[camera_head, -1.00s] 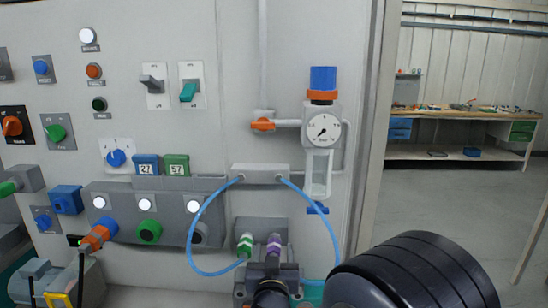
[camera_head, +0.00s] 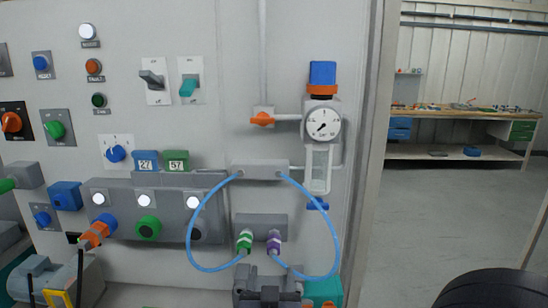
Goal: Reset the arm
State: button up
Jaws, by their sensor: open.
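My gripper (camera_head: 268,290) shows in part at the bottom edge of the head view, dark against grey block-like parts, and the frame cuts it off. It is below the purple fitting (camera_head: 274,240) and the green fitting (camera_head: 245,240), and looks apart from both. I see nothing held in it, though its fingertips are hard to make out. A black rounded link of my arm (camera_head: 500,290) shows at the bottom right. Both fittings sit at the grey port block (camera_head: 262,222), each with a blue hose (camera_head: 337,235) looping up to the upper grey block (camera_head: 260,170).
A pressure gauge (camera_head: 322,122) with a blue-topped regulator is on the wall, beside an orange valve handle (camera_head: 262,119). Switches and knobs fill the panel at left. A teal unit (camera_head: 323,290) stands at bottom. The floor right of the doorway (camera_head: 440,205) is open.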

aim_at(273, 255)
jog(key=w, duration=0.3)
jog(key=w+p, duration=0.1)
jog(key=w, duration=0.6)
jog(key=shift+d, duration=0.25)
jog(key=shift+s+a+p, duration=0.1)
jog(key=shift+s+p, duration=0.45)
jog(key=shift+s, duration=0.2)
jog(key=shift+s+r+p, duration=0.15)
jog(key=shift+r+p, duration=0.05)
jog(key=shift+p, duration=0.15)
jog(key=shift+s+f, duration=0.3)
jog(key=shift+s, duration=0.55)
jog(key=shift+w, duration=0.1)
jog(key=shift+r, duration=0.15)
